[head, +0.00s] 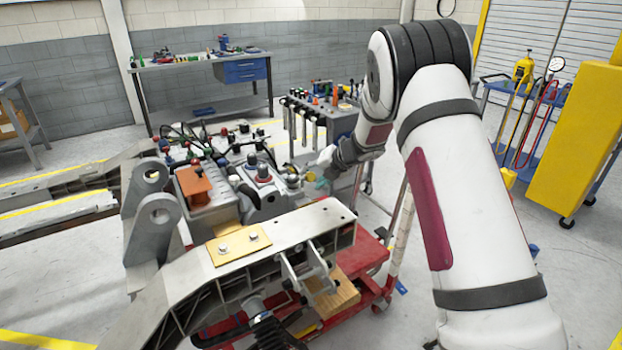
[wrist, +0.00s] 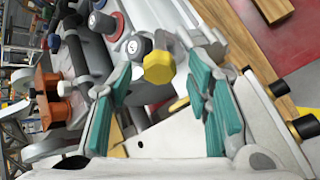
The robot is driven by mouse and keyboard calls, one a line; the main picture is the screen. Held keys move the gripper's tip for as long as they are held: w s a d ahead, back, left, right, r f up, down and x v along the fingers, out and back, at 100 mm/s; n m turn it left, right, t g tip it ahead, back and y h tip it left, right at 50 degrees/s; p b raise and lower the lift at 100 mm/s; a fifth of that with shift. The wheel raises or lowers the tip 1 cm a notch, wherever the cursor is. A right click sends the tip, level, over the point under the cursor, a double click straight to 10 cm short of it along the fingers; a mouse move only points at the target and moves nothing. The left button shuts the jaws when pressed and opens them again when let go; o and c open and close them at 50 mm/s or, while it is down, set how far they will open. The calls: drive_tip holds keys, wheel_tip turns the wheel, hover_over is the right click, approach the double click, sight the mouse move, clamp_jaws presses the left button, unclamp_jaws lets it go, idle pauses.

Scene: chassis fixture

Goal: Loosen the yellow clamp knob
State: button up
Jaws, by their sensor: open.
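The yellow clamp knob (wrist: 159,67) shows in the wrist view, ahead of my gripper and between the lines of its two fingers. It has a faceted, roughly hexagonal face and sits next to a round grey fitting. My gripper (wrist: 168,95) is open, with teal pads on both fingers and nothing held between them. The knob appears just beyond the fingertips; I cannot tell whether either finger touches it. In the head view my gripper (head: 318,176) is small, at the right side of the chassis fixture (head: 215,205). There the knob is too small to make out clearly.
An orange block (wrist: 47,97) and grey cylinders stand left in the wrist view. A wooden block (wrist: 273,10) is at upper right. In the head view a grey beam (head: 290,228) crosses in front, above a red cart (head: 365,262).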

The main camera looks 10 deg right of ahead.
drive_tip(key=v, duration=1)
drive_tip(key=s+d+r+m+t+h, duration=0.1)
drive_tip(key=d+r+m+t+h, duration=0.1)
drive_tip(key=r+m, duration=0.35)
drive_tip(key=s+d+r+m+t+h, duration=0.1)
drive_tip(key=d+r+m+t+h, duration=0.15)
drive_tip(key=r, duration=0.55)
drive_tip(key=s+d+r+m+g+h, duration=0.1)
drive_tip(key=s+d+r+m+h, duration=0.15)
drive_tip(key=s+r+m, duration=0.55)
drive_tip(key=s+a+f+m+g, duration=0.2)
drive_tip(key=s+m, duration=0.3)
drive_tip(key=s, duration=0.6)
drive_tip(key=s+a+f+m+g+y, duration=0.1)
drive_tip(key=s+a+f+m, duration=0.3)
drive_tip(key=s, duration=0.8)
drive_tip(key=s+a+f+m+g+y, duration=0.1)
drive_tip(key=s+a+f+m+g, duration=0.3)
drive_tip(key=s, duration=0.8)
drive_tip(key=shift+s+a+m, duration=0.2)
drive_tip(key=shift+a+m, duration=0.35)
drive_tip(key=shift+m, duration=0.55)
